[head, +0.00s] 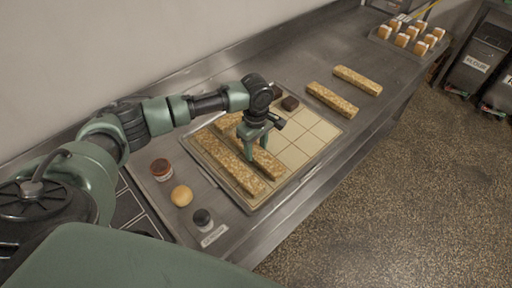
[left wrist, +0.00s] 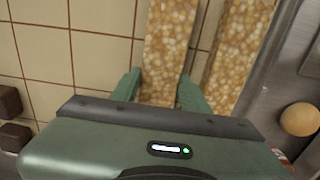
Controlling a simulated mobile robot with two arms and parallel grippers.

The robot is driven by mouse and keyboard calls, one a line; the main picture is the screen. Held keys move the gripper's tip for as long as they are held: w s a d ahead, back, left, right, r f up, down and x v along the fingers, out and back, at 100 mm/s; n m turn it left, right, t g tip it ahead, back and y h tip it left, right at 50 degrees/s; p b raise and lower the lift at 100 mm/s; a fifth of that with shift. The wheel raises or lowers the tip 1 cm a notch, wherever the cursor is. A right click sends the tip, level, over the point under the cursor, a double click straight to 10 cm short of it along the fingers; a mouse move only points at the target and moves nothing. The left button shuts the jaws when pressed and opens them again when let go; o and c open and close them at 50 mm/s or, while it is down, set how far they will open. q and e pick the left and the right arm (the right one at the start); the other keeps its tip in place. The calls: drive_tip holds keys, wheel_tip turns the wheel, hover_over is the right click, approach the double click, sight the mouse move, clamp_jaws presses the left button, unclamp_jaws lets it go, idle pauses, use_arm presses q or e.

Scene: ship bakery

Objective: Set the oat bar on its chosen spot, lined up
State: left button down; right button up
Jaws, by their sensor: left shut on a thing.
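My left gripper (head: 257,146) is shut on a long golden oat bar (head: 268,166), which lies along the tan gridded board (head: 312,139), or just above it; I cannot tell if it touches. In the left wrist view the held oat bar (left wrist: 168,45) is between the fingers. A second oat bar (head: 228,163) lies beside it on the board's left side, nearly parallel, with a narrow gap between them (left wrist: 238,50). Two more oat bars, one nearer (head: 331,99) and one farther (head: 357,80), lie on the counter beyond the board. My right gripper is out of view.
Dark brown blocks (head: 290,103) stand at the board's far edge. A round bun (head: 181,196), a reddish jar (head: 161,170) and a dark-topped item (head: 202,218) stand left of the board. A tray of small cakes (head: 404,40) is far off. The board's right grid squares are bare.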

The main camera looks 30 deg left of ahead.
sight(256, 151)
use_arm(q)
drive_tip(key=c, duration=1)
unclamp_jaws()
drive_tip(key=shift+o, duration=1.4)
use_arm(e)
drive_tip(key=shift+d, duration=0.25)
use_arm(q)
drive_tip(key=shift+r, duration=0.5)
wheel_tip(256, 151, up, 11)
drive_tip(key=b, duration=0.2)
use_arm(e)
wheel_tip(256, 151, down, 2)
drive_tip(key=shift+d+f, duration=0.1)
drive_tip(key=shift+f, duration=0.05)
